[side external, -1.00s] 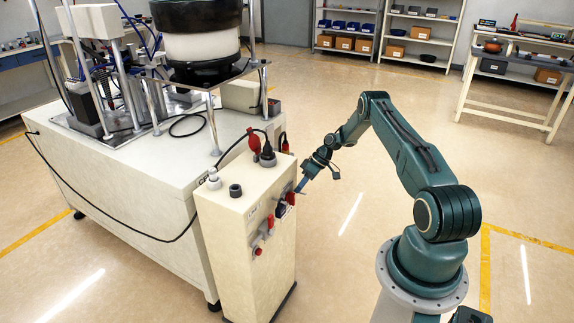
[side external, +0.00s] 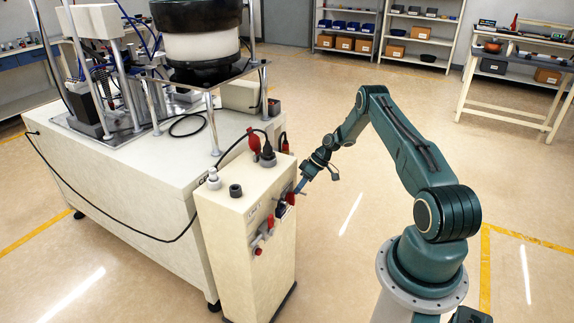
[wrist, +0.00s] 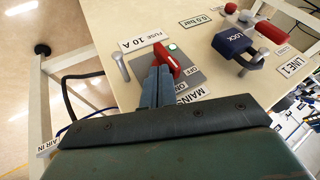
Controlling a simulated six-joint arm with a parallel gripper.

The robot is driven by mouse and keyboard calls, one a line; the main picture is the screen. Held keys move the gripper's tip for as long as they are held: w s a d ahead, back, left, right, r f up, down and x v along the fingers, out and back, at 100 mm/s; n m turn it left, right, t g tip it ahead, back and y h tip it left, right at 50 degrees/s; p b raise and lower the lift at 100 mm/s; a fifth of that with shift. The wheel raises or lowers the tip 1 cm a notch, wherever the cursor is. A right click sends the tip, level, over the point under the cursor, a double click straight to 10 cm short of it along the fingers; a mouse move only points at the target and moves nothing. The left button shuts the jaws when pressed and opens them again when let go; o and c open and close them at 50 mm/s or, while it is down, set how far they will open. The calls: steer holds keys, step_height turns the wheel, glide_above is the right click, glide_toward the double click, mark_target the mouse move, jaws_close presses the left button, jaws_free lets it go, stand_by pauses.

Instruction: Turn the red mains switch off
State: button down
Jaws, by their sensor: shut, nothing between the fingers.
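The red mains switch (wrist: 167,60) sits on a grey plate (wrist: 196,78) beside a MAINS label, with OFF and ON printed near it, in the wrist view. Its handle lies slanted across the plate; which marking it is set to I cannot tell. My gripper (wrist: 159,72) is shut and empty, its blue fingertips right at the handle's near side and hiding part of the plate. Contact is not clear. In the side view my gripper (side external: 300,189) is at the cabinet's right-hand face, beside a small red part.
A blue LOCK padlock (wrist: 234,42) and another red handle (wrist: 271,32) are on the same panel. A metal toggle (wrist: 120,66) stands by the FUSE 10 A label (wrist: 143,40). The cream cabinet (side external: 232,230) stands beside the feeder bench (side external: 110,165). Floor around my arm is clear.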

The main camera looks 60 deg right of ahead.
mark_target(293, 194)
steer(key=shift+a+r+h, duration=0.15)
steer(key=shift+a+h, duration=0.15)
steer(key=shift+h, duration=0.35)
steer(key=shift+a+r+h, duration=0.15)
steer(key=shift+a+h, duration=0.1)
steer(key=shift+h, duration=0.4)
stand_by(0.4)
steer(key=shift+a+r+n+h, duration=0.15)
steer(key=shift+a+n+h, duration=0.45)
steer(key=shift+a, duration=1)
steer(key=h, duration=0.3)
steer(key=shift+a, duration=0.4)
steer(key=shift+a+f, duration=0.9)
steer(key=shift+a, duration=0.25)
steer(key=shift+r, duration=0.8)
